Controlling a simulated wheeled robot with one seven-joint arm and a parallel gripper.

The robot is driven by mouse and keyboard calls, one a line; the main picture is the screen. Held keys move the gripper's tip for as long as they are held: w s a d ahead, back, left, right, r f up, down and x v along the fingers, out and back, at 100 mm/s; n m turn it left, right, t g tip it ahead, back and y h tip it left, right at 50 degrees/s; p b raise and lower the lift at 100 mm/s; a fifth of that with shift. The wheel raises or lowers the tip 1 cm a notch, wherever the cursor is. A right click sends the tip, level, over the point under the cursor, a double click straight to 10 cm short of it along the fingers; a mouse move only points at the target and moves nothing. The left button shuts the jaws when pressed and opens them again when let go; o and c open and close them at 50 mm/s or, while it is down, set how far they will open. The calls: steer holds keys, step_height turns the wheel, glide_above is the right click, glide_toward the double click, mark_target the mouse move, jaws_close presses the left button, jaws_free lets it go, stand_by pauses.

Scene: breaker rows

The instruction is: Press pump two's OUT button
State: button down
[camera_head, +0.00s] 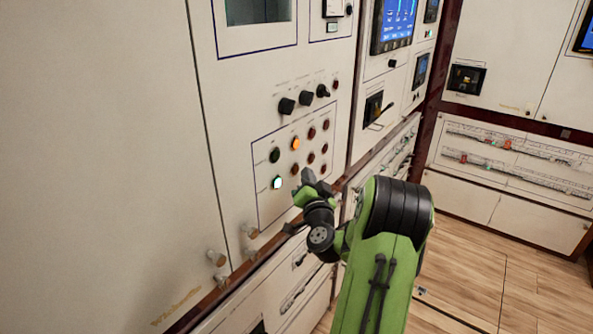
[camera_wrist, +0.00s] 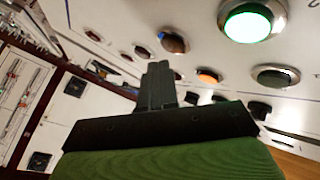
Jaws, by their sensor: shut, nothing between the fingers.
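A framed button panel (camera_head: 262,207) on the pale cabinet holds several round buttons in rows. Its labels are too small to read, so I cannot tell which one is pump two's OUT button. A lit green-white button (camera_head: 277,183) is at lower left, and a lit green button (camera_wrist: 253,22) is large at the upper right of the wrist view. A dark button (camera_head: 274,155) sits above it. An orange lit button (camera_head: 295,143) and several dark red buttons (camera_head: 294,169) are to the right. My gripper (camera_head: 307,175) is shut and empty, in front of the panel's lower part; contact cannot be told.
Black rotary knobs (camera_head: 306,98) stick out above the panel. Pale round knobs (camera_head: 216,257) project at the cabinet's lower edge. Screens and another cabinet stand farther right. The wooden floor (camera_head: 470,270) at right is clear.

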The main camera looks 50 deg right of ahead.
stand_by(0.8)
steer(key=shift+w, duration=0.45)
steer(key=shift+w+a+p, duration=0.1)
steer(key=shift+w+p, duration=0.3)
steer(key=shift+p, duration=0.2)
steer(key=shift+s, duration=0.1)
stand_by(0.4)
steer(key=shift+s+b, duration=0.7)
steer(key=shift+b, duration=0.2)
steer(key=s+b, duration=0.4)
steer(key=s, duration=0.1)
steer(key=shift+d+b, duration=0.3)
